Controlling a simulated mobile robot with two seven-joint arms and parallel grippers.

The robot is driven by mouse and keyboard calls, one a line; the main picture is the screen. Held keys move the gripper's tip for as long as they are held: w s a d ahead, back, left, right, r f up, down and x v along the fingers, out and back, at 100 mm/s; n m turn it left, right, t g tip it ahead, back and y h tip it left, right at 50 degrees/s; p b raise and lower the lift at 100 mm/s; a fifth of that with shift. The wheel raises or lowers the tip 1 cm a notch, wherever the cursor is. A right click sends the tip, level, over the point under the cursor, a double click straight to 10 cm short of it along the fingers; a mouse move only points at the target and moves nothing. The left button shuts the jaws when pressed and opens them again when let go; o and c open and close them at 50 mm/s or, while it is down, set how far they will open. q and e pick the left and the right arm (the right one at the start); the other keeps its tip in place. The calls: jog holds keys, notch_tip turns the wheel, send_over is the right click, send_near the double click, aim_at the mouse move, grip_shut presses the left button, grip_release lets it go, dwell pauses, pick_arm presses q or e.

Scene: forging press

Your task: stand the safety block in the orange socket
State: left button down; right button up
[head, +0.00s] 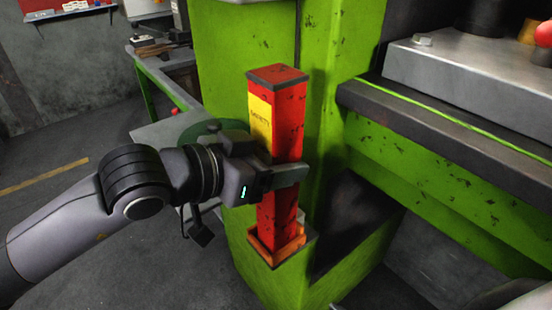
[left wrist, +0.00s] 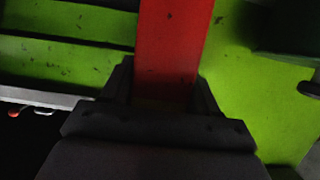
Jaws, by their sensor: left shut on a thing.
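The socket is on a green ledge of the press. My left gripper (head: 284,175) is shut on the block around its middle, coming from the left. In the left wrist view the red block (left wrist: 171,45) stands between the dark fingers. The socket is hidden there. My right gripper is not in view.
The green press frame (head: 232,50) rises behind the block. A grey press bed (head: 470,80) with a dark edge juts out at the right. A dark recess (head: 355,215) lies right of the socket. A workbench (head: 165,75) stands at the back left, with open floor before it.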

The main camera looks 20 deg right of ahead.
pick_arm(q)
jog(key=shift+c, duration=2.3)
grip_release()
jog(key=shift+o, duration=0.9)
jog(key=shift+r+p, duration=0.1)
jog(key=shift+p, duration=0.2)
jog(key=shift+a+r, duration=0.1)
jog(key=b+v, duration=0.1)
jog(key=v, duration=1)
jog(key=shift+s+a+b, duration=0.25)
jog(key=shift+a+b, duration=0.1)
jog(key=shift+b, duration=0.05)
jog(key=shift+r, duration=0.1)
